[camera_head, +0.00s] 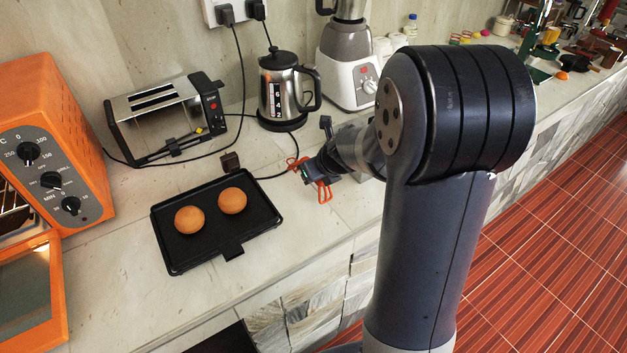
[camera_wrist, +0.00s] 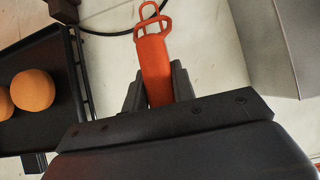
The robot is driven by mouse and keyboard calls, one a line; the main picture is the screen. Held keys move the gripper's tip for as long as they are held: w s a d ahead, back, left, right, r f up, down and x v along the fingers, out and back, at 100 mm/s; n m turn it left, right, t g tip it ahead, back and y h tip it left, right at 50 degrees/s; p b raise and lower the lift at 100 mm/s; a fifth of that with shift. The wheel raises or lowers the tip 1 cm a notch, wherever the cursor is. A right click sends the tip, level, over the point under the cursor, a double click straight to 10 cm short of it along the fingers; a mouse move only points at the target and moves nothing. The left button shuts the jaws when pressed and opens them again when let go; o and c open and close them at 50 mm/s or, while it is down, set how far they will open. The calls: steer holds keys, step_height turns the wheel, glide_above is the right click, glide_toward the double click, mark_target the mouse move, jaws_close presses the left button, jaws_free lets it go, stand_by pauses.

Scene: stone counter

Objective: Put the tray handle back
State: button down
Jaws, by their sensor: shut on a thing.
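My gripper (camera_head: 309,174) is shut on the orange tray handle (camera_head: 324,192), to the right of the black tray. In the wrist view, the orange handle (camera_wrist: 153,62) stands between the two dark fingers (camera_wrist: 158,88), with its wire loop end pointing away from my gripper. The black tray (camera_head: 177,258) lies on the counter in front of the toaster and carries two round orange-brown buns (camera_head: 232,201). The tray edge (camera_wrist: 62,120) and the buns (camera_wrist: 32,90) show at the left of the wrist view. The handle and tray are apart.
An orange oven (camera_head: 50,150) with its door (camera_head: 30,300) open stands at the left. A toaster (camera_head: 165,118), kettle (camera_head: 285,90) and blender (camera_head: 348,70) stand behind. A black cord (camera_head: 275,176) runs between tray and gripper. Bare counter (camera_head: 330,235) lies right of the tray.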

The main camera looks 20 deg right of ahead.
steer(key=shift+f, duration=0.75)
steer(key=shift+f, duration=0.25)
steer(key=c, duration=1.2)
jaws_free()
steer(key=shift+r, duration=0.1)
steer(key=shift+o, duration=0.2)
steer(key=shift+s+r, duration=0.1)
steer(key=shift+r, duration=0.4)
steer(key=p+v, duration=0.2)
steer(key=v, duration=0.9)
steer(key=shift+s+d+p, duration=0.15)
steer(key=shift+s+p, duration=0.1)
steer(key=shift+p, duration=0.15)
